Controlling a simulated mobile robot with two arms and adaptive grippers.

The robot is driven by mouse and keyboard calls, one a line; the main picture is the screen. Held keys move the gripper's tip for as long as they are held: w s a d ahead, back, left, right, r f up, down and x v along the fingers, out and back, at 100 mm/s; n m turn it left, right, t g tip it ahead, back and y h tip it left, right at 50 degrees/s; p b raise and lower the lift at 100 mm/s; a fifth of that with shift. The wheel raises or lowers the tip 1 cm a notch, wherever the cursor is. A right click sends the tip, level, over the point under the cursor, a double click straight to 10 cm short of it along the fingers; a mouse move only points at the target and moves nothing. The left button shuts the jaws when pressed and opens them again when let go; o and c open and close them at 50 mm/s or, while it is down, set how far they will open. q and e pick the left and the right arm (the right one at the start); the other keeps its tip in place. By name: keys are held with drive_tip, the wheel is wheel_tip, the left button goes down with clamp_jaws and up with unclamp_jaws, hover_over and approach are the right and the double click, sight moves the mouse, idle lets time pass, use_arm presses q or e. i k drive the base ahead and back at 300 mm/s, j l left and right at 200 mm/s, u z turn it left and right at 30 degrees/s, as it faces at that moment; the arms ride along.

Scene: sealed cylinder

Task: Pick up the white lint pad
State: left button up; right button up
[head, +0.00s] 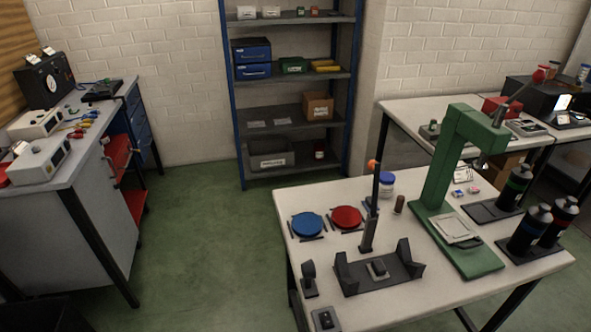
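I cannot tell for certain which thing is the white lint pad. A pale, flat square (454,229) lies on the base of the green press stand (438,180) on the right of the near table. Small white pieces (474,188) also lie behind the stand, too small to make out. Neither of my grippers is in view.
The near table (300,258) also bears a blue disc (307,223), a red disc (346,217), a black cradle (379,271), an upright post (373,210), a blue-lidded jar (387,184) and dark bottles (529,228). Green floor (200,240) lies clear to the left.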

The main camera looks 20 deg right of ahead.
sight(378, 271)
drive_tip(key=i+j+u, duration=0.2)
drive_tip(key=i, duration=0.2)
drive_tip(key=i+j+u, duration=0.4)
drive_tip(key=i, duration=0.4)
drive_tip(key=i+z, duration=0.35)
drive_tip(key=z, duration=0.15)
drive_tip(key=i+z, duration=0.45)
drive_tip(key=i+j+z, duration=0.25)
drive_tip(key=z, duration=0.25)
drive_tip(key=i+z, duration=0.15)
drive_tip(key=z, duration=0.25)
drive_tip(key=i+j+z, duration=0.1)
drive_tip(key=z, duration=0.35)
drive_tip(key=i+j+z, duration=0.15)
drive_tip(key=z, duration=0.25)
drive_tip(key=i+j+z, duration=0.15)
drive_tip(key=z, duration=0.3)
drive_tip(key=j+z, duration=0.2)
drive_tip(key=z, duration=0.2)
drive_tip(key=i+j+z, duration=0.15)
drive_tip(key=z, duration=0.3)
drive_tip(key=i+j+z, duration=0.15)
drive_tip(key=j+z, duration=0.3)
drive_tip(key=i+j+z, duration=0.1)
drive_tip(key=j+z, duration=0.15)
drive_tip(key=z, duration=0.25)
drive_tip(key=l+u, duration=0.2)
drive_tip(key=l, duration=0.8)
drive_tip(key=i, duration=0.1)
